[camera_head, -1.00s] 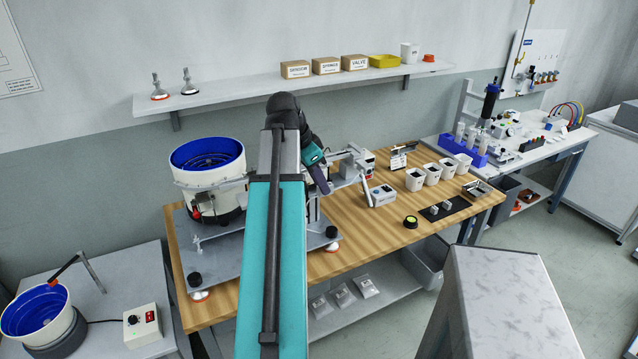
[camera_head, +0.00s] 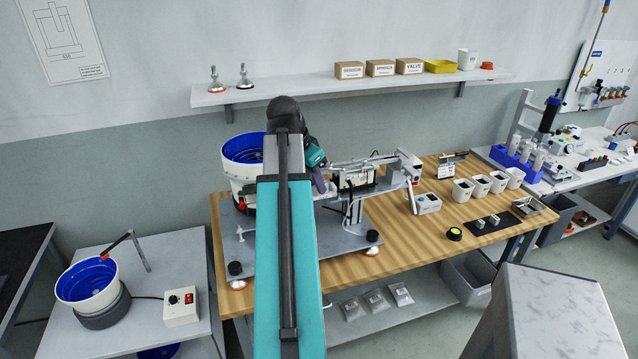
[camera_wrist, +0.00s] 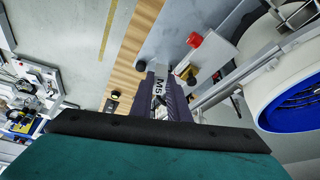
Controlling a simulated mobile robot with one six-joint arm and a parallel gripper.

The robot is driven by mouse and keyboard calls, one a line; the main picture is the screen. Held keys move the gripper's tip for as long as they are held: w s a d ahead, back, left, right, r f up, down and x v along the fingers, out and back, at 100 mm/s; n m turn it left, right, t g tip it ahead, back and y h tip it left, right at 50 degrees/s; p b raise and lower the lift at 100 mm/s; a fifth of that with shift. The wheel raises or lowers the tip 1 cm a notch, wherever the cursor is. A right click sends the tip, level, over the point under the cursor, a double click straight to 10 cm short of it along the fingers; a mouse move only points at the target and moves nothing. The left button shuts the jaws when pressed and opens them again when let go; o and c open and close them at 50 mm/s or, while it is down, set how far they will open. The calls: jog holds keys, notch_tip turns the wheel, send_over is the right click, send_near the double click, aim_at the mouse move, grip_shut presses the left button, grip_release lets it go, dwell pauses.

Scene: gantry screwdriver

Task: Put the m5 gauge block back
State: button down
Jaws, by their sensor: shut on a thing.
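The M5 gauge block (camera_wrist: 158,88) is a grey block with a dark "M5" marking, seen in the wrist view between my fingers. My gripper (camera_wrist: 160,98) is shut on it and holds it up clear of the bench. In the head view my gripper (camera_head: 319,181) is small and mostly behind my arm, and the block cannot be made out there. A black mat (camera_head: 476,230) with small light blocks (camera_head: 488,223) lies at the right of the wooden bench (camera_head: 410,245).
The blue bowl feeder (camera_head: 243,165) stands close behind and left of my gripper. A screwdriver rail mechanism (camera_head: 350,170) is to its right. White cups (camera_head: 480,183), a grey box (camera_head: 428,204) and a round black-yellow item (camera_head: 454,234) sit on the bench. A grey cabinet (camera_head: 545,310) stands in the right foreground.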

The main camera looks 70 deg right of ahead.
jog(key=w+a+f+n+t, duration=0.15)
jog(key=w+a+n, duration=0.45)
jog(key=w+a, duration=0.75)
jog(key=w+a+n+t, duration=0.3)
jog(key=w+a+n, duration=0.45)
jog(key=w, duration=1.15)
jog(key=w+a+n+y, duration=0.1)
jog(key=w+a+n, duration=0.2)
jog(key=a, duration=0.9)
jog(key=w+a+n+t+y, duration=0.1)
jog(key=w+a+n, duration=0.3)
jog(key=a, duration=0.9)
jog(key=w+a+f+n+t+y, duration=0.1)
jog(key=w+a, duration=0.4)
jog(key=a, duration=0.8)
jog(key=shift+w+n+y, duration=0.25)
jog(key=shift+n+y, duration=0.25)
jog(key=shift+n, duration=0.65)
